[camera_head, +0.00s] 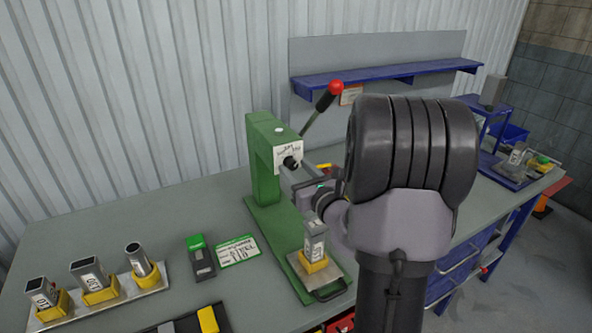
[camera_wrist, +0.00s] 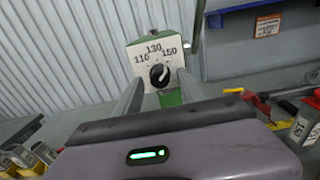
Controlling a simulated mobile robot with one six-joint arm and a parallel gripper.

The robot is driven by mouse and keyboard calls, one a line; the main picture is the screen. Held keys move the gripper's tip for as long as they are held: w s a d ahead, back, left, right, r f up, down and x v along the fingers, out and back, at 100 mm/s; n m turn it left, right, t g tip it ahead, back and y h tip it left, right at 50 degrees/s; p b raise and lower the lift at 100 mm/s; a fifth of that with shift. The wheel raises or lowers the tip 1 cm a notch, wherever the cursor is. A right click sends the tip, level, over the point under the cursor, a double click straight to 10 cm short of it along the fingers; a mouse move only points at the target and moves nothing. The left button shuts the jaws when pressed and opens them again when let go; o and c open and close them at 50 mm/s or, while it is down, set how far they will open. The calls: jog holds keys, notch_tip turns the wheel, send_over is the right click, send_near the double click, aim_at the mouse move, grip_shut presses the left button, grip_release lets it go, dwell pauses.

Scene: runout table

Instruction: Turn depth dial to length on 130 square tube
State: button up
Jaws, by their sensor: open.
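The depth dial is a black knob (camera_wrist: 160,76) on a white plate marked 110, 130 and 150, on the green press (camera_head: 266,150). In the wrist view its white pointer mark slants up and right, toward the 150 side. In the head view the dial (camera_head: 291,162) faces my gripper (camera_head: 300,178). My gripper is open, its two fingers on either side of the knob in the wrist view (camera_wrist: 160,88); I cannot tell whether they touch it. A labelled square tube (camera_head: 315,240) stands in a yellow holder on the press base; its number is not clear.
A rack (camera_head: 105,300) with several tubes in yellow holders stands at the left. A green-and-black device (camera_head: 201,258) and a printed card (camera_head: 238,250) lie beside the press. The red-knobbed lever (camera_head: 325,100) rises above the press. A blue shelf (camera_head: 390,75) is behind.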

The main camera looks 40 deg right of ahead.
grip_shut()
jog(key=n+b, duration=0.4)
jog(key=shift+f+n, duration=0.15)
jog(key=shift+n, duration=0.15)
jog(key=n+b, duration=0.3)
jog(key=shift+b, duration=0.3)
jog(key=shift+n+b, duration=0.35)
jog(key=shift+n, duration=0.05)
jog(key=shift+r+n, duration=0.2)
jog(key=shift+n, duration=0.1)
